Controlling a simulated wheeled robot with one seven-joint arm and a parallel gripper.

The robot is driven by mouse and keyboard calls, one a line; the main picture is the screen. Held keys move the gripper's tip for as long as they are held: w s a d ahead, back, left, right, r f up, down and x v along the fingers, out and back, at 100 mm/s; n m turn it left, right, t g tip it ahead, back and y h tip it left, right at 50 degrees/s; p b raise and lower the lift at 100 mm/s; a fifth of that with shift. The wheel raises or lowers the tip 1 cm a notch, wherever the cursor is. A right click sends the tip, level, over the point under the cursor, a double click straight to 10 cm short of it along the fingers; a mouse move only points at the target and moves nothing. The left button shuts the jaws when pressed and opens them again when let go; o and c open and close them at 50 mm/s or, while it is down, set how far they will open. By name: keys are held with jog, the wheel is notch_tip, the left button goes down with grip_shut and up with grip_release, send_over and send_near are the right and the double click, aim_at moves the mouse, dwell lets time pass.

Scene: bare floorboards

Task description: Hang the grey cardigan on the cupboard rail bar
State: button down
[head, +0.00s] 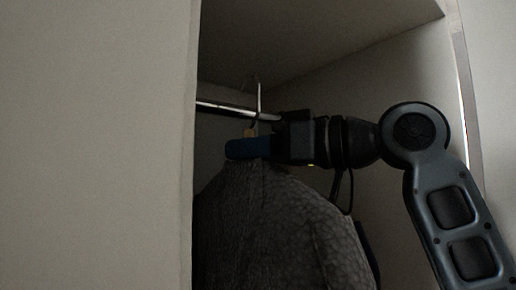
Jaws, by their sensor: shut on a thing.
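The grey cardigan (275,230) hangs upright on a hanger inside the cupboard. The thin metal hanger hook (257,95) rises above the collar, and its curved top stands higher than the rail bar (222,107). The hook overlaps the bar in this view; I cannot tell whether it rests on it. My gripper (250,146) is at the collar, just below the bar, shut on the hanger's neck. A blue fingertip and a small tan part of the hanger show there. The jaws hide most of the neck, and the cupboard's left wall hides the cardigan's left side.
A pale cupboard side panel (95,145) fills the left of the view. A shelf or top board (320,35) lies above the bar. The right inner wall (400,75) is close to my arm. Another hanger or dark garment edge seems to show behind the cardigan's right shoulder.

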aim_at(232, 168)
jog(key=shift+w+a, duration=0.8)
jog(key=shift+w, duration=0.3)
jog(key=shift+w+a, duration=0.75)
jog(key=shift+w, duration=0.35)
jog(key=shift+f+b, duration=0.6)
jog(key=shift+f, duration=0.55)
jog(key=c, duration=0.9)
grip_release()
jog(key=shift+f, duration=0.1)
jog(key=shift+d, duration=0.15)
